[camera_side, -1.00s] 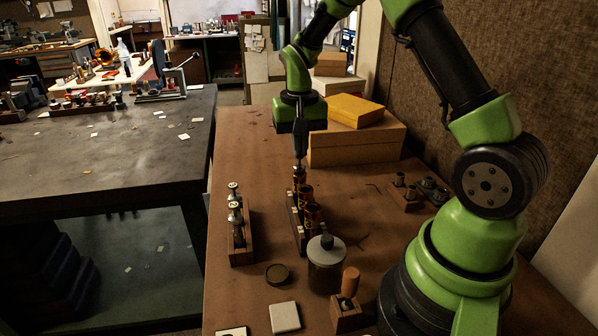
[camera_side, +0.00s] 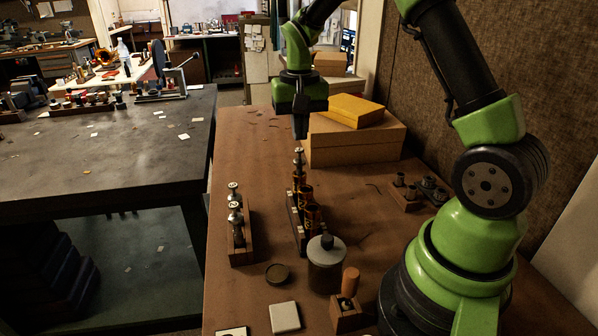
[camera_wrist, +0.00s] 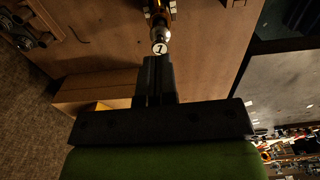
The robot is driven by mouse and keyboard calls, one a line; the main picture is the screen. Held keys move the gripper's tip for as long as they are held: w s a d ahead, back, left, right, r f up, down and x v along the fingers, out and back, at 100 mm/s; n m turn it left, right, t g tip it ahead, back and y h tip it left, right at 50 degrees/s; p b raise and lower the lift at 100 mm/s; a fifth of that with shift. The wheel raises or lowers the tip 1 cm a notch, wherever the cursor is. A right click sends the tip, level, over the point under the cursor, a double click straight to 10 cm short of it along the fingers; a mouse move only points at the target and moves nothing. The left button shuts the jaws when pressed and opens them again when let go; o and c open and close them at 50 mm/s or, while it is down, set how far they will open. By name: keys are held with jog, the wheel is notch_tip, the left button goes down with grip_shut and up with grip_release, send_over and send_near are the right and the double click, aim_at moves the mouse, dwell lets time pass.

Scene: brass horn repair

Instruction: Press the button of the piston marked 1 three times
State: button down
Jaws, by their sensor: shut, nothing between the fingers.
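The piston marked 1 (camera_side: 299,160) stands upright in the far end of the dark valve block (camera_side: 294,222), its button on top. In the wrist view the button (camera_wrist: 159,48) shows a black 1 on a pale disc, just past my fingertips. My gripper (camera_side: 300,136) is shut and empty, pointing down above the button with a small gap. Its closed fingers also show in the wrist view (camera_wrist: 155,62). The other casings (camera_side: 311,207) of the block stand open-topped nearer the camera.
A wooden rack (camera_side: 241,250) with two numbered pistons (camera_side: 235,215) stands left of the block. A lidded jar (camera_side: 326,268) and a wooden-handled tool (camera_side: 350,283) are in front. Cardboard boxes (camera_side: 355,142) stand behind, and a small block with dark parts (camera_side: 406,194) lies right.

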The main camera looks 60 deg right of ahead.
aim_at(300, 149)
dwell(1.9)
dwell(0.6)
jog(key=shift+f, duration=1.9)
jog(key=shift+r, duration=0.1)
jog(key=shift+r, duration=1.8)
